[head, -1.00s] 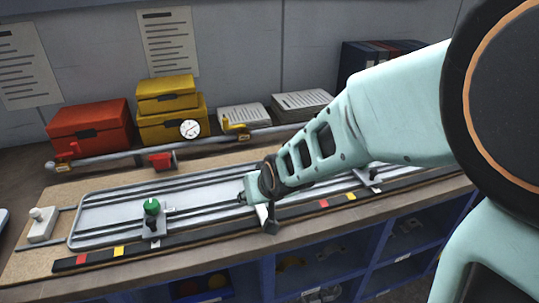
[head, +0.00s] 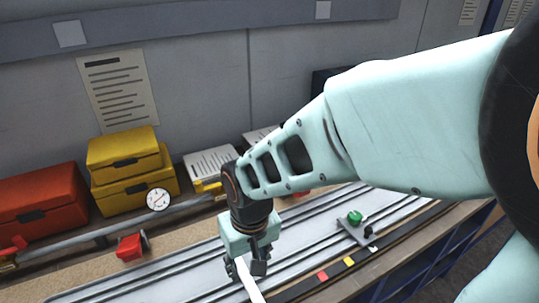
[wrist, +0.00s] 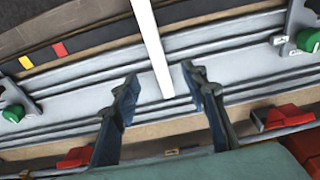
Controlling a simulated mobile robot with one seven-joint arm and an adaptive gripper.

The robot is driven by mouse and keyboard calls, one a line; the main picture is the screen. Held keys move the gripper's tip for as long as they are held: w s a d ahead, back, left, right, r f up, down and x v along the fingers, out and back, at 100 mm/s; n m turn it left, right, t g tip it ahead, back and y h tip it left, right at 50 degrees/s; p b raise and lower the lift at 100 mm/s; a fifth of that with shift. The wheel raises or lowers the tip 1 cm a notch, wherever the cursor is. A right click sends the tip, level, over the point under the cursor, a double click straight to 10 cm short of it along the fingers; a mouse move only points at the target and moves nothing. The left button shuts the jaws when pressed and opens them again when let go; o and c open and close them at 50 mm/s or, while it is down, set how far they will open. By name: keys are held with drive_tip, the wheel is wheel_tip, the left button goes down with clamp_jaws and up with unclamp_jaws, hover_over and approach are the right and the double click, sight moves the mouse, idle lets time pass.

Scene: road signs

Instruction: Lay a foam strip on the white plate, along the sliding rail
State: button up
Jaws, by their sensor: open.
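The white plate (head: 150,281) is a long pale panel with dark rail lines running along it; it also shows in the wrist view (wrist: 75,105). A narrow white foam strip (head: 250,282) reaches down from beside my gripper (head: 246,268). In the wrist view the strip (wrist: 152,45) crosses the rail lines, and its near end lies between the fingertips of my gripper (wrist: 159,76). The fingers are apart, with gaps on both sides of the strip. I cannot tell whether the strip rests on the plate or stands above it.
A green-knobbed clamp (head: 354,218) sits on the plate to the right. A dark bar with red and yellow marks (head: 335,268) runs along the front edge. Behind are a red clamp (head: 131,246), a dial gauge (head: 158,199), yellow boxes (head: 125,165) and a red box (head: 40,205).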

drive_tip(key=b, duration=0.4)
hover_over(250, 285)
drive_tip(key=s, duration=0.1)
wheel_tip(250, 285, down, 5)
drive_tip(key=shift+s+d+r, duration=0.1)
drive_tip(key=shift+s, duration=0.05)
drive_tip(key=f+b, duration=0.1)
drive_tip(key=f, duration=0.1)
drive_tip(key=f+b, duration=0.2)
drive_tip(key=w+f+b, duration=0.1)
drive_tip(key=f, duration=0.1)
drive_tip(key=shift+r, duration=0.1)
drive_tip(key=shift+c, duration=0.7)
drive_tip(key=c, duration=0.8)
